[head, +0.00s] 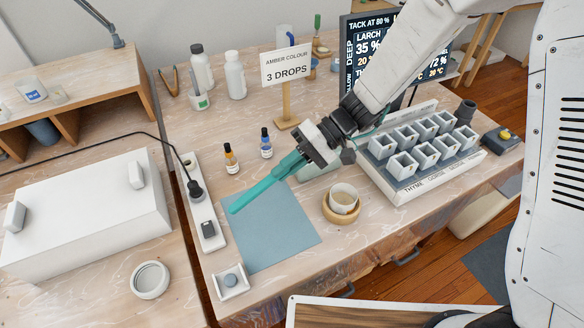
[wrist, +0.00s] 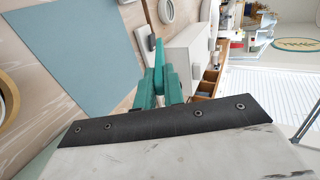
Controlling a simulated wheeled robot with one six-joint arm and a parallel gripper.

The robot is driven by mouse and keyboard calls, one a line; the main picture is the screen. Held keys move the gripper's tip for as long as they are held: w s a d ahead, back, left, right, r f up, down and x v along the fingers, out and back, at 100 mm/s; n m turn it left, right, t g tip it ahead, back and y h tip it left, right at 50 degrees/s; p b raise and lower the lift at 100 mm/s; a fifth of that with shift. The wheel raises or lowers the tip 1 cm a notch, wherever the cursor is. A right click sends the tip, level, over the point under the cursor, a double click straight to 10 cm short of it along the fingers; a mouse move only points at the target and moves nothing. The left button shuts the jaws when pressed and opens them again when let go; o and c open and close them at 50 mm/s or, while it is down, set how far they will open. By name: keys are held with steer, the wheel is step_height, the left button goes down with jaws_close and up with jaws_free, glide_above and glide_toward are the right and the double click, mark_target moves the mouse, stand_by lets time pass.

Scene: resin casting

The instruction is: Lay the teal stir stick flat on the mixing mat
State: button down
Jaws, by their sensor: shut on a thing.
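The teal stir stick (head: 246,200) is held in my gripper (head: 287,167) and slants down to the left over the mixing mat. My gripper's fingers are also teal, so where they end and the stick begins is hard to tell. The blue-grey mixing mat (head: 270,238) lies flat on the bench, with nothing seen lying on it. In the wrist view my gripper (wrist: 160,82) is shut on the stick, which is seen nearly end-on, and the mat (wrist: 75,50) shows at upper left. The stick appears to be above the mat; whether its tip touches cannot be told.
A power strip (head: 206,218) and a small white tray (head: 230,282) lie left. A mould rack (head: 420,160) stands farther right.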

steer(key=shift+f, duration=4.35)
steer(key=c, duration=1.4)
jaws_free()
steer(key=v, duration=0.7)
steer(key=shift+d+r, duration=0.2)
steer(key=shift+d, duration=0.05)
steer(key=shift+w, duration=0.2)
